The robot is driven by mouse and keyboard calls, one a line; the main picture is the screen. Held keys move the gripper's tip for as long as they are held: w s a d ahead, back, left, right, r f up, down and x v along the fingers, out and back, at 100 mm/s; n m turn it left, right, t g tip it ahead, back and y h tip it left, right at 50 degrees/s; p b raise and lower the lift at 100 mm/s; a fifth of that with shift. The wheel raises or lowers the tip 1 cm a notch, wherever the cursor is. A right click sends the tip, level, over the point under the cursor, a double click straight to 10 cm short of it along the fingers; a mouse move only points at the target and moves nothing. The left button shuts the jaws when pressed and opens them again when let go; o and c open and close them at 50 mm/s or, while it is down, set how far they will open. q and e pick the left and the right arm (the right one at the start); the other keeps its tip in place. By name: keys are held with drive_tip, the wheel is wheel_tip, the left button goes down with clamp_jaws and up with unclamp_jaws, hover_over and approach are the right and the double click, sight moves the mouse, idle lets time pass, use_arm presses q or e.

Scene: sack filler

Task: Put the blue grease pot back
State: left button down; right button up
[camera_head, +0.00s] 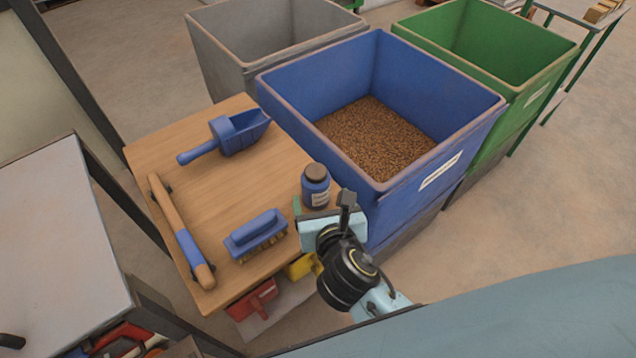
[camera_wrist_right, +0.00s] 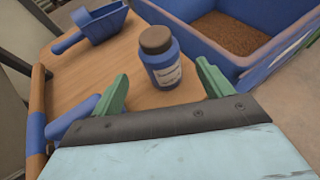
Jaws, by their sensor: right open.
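The blue grease pot (camera_head: 316,188) has a brown lid and a white label. It stands upright on the wooden table top (camera_head: 186,132), near the edge beside the blue bin. In the right wrist view the pot (camera_wrist_right: 160,60) stands ahead of and between the green fingertips. My right gripper (camera_wrist_right: 160,88) is open and empty, with the pot just beyond its fingers. In the head view my right gripper (camera_head: 318,212) is right next to the pot, and its fingers are mostly hidden. My left gripper is not in view.
A blue scoop (camera_head: 232,135), a blue brush (camera_head: 256,234) and a wooden-handled tool (camera_head: 180,232) lie on the table. A blue bin (camera_head: 405,200) of brown grain stands close on the right. Grey (camera_head: 222,70) and green (camera_head: 535,80) bins stand behind. Red and yellow items sit below the table top.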

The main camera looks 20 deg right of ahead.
drive_tip(key=shift+v, duration=1.65)
